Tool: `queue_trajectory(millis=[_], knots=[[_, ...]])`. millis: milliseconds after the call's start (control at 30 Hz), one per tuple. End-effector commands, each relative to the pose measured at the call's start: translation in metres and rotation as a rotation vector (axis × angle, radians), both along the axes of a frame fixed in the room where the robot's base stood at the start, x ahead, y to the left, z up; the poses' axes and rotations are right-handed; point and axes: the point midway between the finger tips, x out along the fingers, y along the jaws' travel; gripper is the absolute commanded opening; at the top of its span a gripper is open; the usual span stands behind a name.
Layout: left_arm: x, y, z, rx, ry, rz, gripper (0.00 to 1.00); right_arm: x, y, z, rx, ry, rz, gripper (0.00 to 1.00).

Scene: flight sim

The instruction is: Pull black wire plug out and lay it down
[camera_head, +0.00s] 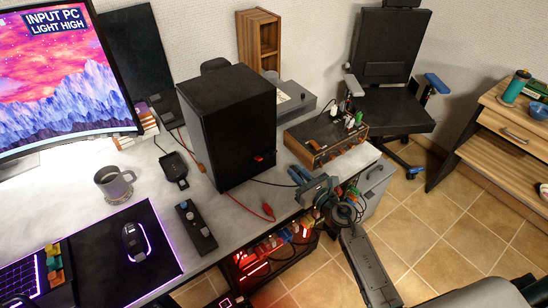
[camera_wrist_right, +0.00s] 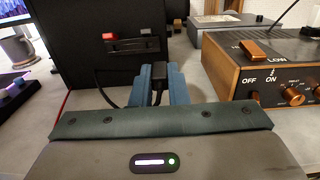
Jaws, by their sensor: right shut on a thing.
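My right gripper (camera_head: 299,176) has blue fingers and is over the desk's right edge, to the right of the black box. In the right wrist view my right gripper (camera_wrist_right: 160,72) is shut on the black wire plug (camera_wrist_right: 153,78), which stands between the fingers. A black wire (camera_head: 270,183) runs between the gripper area and the black box (camera_head: 225,120). The box's near face in the wrist view has a grey slotted panel (camera_wrist_right: 131,46) and a red switch (camera_wrist_right: 109,36). I cannot tell whether the plug's tip touches the panel. My left gripper is not in view.
A wood-sided switch unit (camera_head: 326,137) stands right of the gripper. A red plug (camera_head: 267,209) on a red wire lies on the desk (camera_head: 235,203). A mug (camera_head: 113,184) and a black knob strip (camera_head: 196,226) are farther left. A chair (camera_head: 392,100) stands behind.

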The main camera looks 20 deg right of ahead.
Motion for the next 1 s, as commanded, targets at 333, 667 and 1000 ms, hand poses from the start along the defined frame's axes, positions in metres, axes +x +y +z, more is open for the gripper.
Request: queue_trajectory(millis=[333,667,1000], knots=[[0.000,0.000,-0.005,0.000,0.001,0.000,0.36,-0.009,-0.016,-0.001,0.000,0.000,0.000,0.00],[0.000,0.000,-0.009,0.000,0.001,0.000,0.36,-0.016,-0.028,-0.001,0.000,0.001,0.001,0.00],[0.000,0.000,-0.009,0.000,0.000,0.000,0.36,-0.016,-0.029,0.000,0.001,0.000,0.001,0.00]])
